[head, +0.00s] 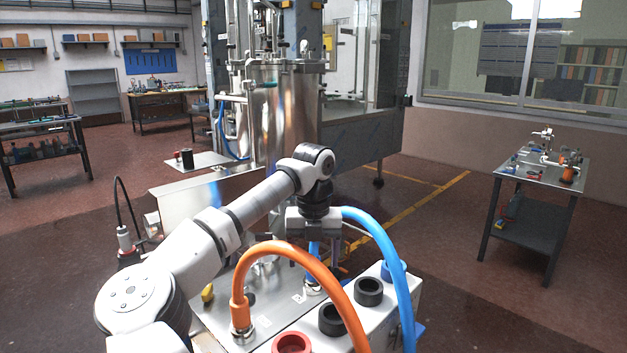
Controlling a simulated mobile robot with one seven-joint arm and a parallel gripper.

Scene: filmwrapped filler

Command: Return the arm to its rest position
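My arm reaches from the lower left of the head view, rises to a bent joint and then points down at its wrist. My gripper (318,252) hangs below the white wrist, above the metal worktop (276,308). Its fingers are small and partly hidden among the hoses, so I cannot tell whether they are open or shut, or whether they touch anything.
A thick orange hose (296,252) and a blue hose (388,253) arch close to my gripper. Black collars (369,291) and a red collar (291,343) sit on a white block. A steel tank (285,115) stands behind. Open floor lies to the right, before a small table (540,173).

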